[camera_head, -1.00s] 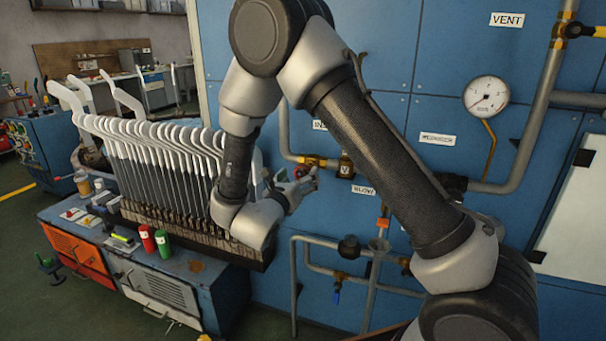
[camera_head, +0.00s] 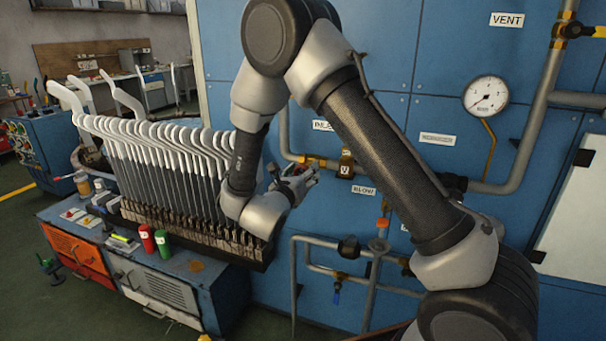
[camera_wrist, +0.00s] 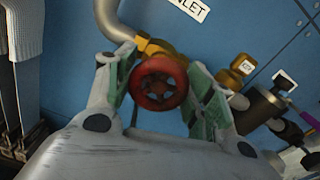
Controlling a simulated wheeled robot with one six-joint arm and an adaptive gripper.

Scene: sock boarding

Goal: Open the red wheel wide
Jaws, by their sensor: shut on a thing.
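The red wheel (camera_wrist: 158,83) sits on a brass valve (camera_wrist: 150,48) at the end of a grey inlet pipe in the wrist view. My gripper (camera_wrist: 168,90) is around the wheel, with one finger on its left and one on its right, shut on it. In the head view my gripper (camera_head: 297,181) is at the pipe beneath the INLET label, and the wheel is mostly hidden there by my wrist and fingers.
A rack of white-topped sock boards (camera_head: 150,165) stands close left of my arm. A pressure gauge (camera_head: 486,96) hangs on the blue panel at right. Lower pipes (camera_head: 330,246) run below my gripper. A red can (camera_head: 147,239) and a green can (camera_head: 162,243) stand on the bench.

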